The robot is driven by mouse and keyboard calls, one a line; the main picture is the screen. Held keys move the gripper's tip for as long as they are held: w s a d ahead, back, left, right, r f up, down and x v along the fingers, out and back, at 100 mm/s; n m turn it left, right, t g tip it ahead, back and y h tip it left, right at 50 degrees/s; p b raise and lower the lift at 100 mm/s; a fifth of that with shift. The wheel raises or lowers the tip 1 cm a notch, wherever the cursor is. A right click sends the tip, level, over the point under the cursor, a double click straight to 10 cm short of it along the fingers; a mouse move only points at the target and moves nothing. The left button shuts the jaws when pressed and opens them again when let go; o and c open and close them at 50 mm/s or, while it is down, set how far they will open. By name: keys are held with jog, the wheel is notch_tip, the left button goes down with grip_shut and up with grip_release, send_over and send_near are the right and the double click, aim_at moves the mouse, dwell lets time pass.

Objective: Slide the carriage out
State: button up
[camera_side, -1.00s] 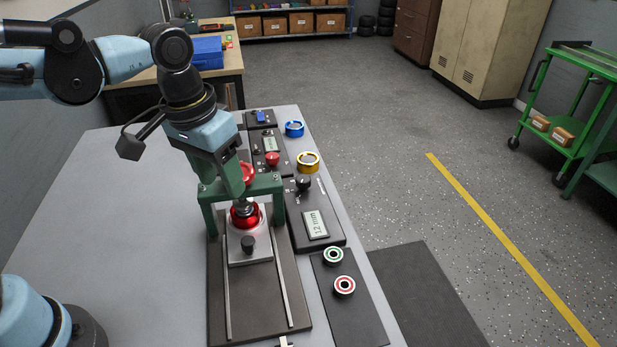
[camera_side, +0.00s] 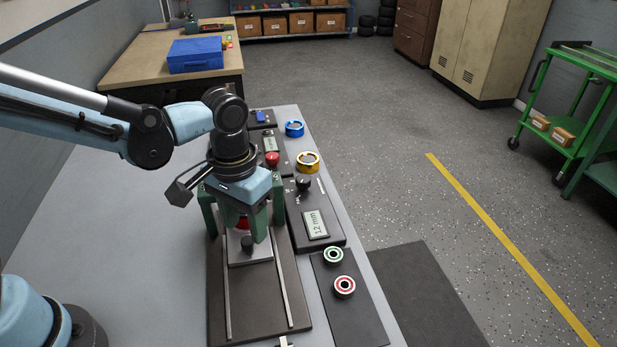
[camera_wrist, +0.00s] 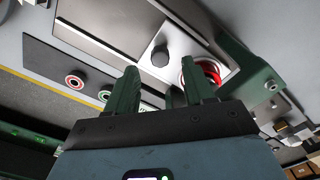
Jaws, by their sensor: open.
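The carriage (camera_side: 240,259) is a silver plate on two thin rails of a dark base, partly under the green frame (camera_side: 206,212). A black knob (camera_side: 247,243) stands upright on its near part; the knob also shows in the wrist view (camera_wrist: 160,55). A red round part (camera_wrist: 209,72) sits on the carriage behind the knob. My gripper (camera_side: 245,226) points down over the carriage at the frame's front. Its green fingers are apart and empty. In the wrist view the knob appears between and beyond the fingertips (camera_wrist: 158,72); contact cannot be seen.
The rails (camera_side: 229,305) are clear on the near side. A panel with a "12 mm" display (camera_side: 315,223) and a black dial stands right of the base. Green-ringed (camera_side: 333,255) and red-ringed (camera_side: 344,286) buttons sit nearer.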

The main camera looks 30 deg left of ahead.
aim_at(248, 240)
jog(key=shift+f, duration=1.85)
grip_shut()
